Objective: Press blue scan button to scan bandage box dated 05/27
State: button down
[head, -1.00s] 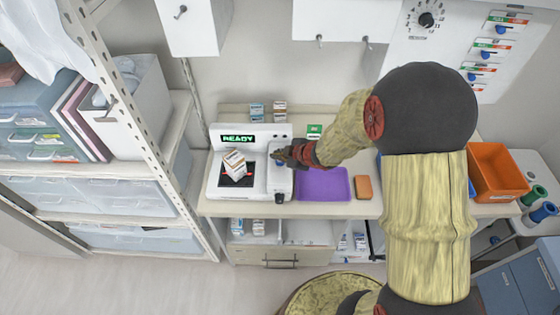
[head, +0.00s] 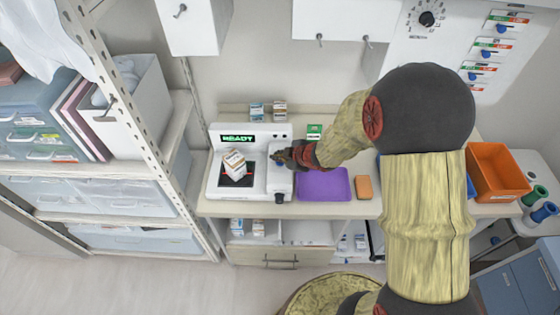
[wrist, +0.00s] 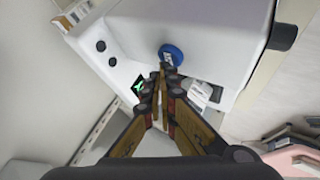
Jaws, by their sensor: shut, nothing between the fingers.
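The white scanner (head: 212,183) stands on the counter, and its green display (head: 238,139) reads READY. A white and orange box (head: 236,164) sits on its dark scan area; its date is too small to read. In the wrist view part of a white box (wrist: 201,95) shows beyond my fingers. The round blue button (wrist: 172,53) is on the scanner's white housing, right of the scan area; in the head view my gripper partly covers it. My gripper (wrist: 164,69) is shut and empty, its fingertips at the button's edge. I cannot tell whether they touch it. It also shows in the head view (head: 281,155).
A purple tray (head: 322,185) and an orange-brown block (head: 363,187) lie right of the scanner. Small boxes (head: 257,110) stand behind it. An orange bin (head: 497,172) is at the right. A metal shelf post (head: 140,115) rises at the left.

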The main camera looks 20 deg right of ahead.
aim_at(279, 163)
jog(key=shift+f+b, duration=0.3)
jog(key=shift+f, duration=0.15)
dwell(0.4)
dwell(0.3)
jog(key=shift+r+p, duration=0.9)
notch_tip(279, 163, up, 5)
jog(key=p, duration=0.5)
dwell(0.6)
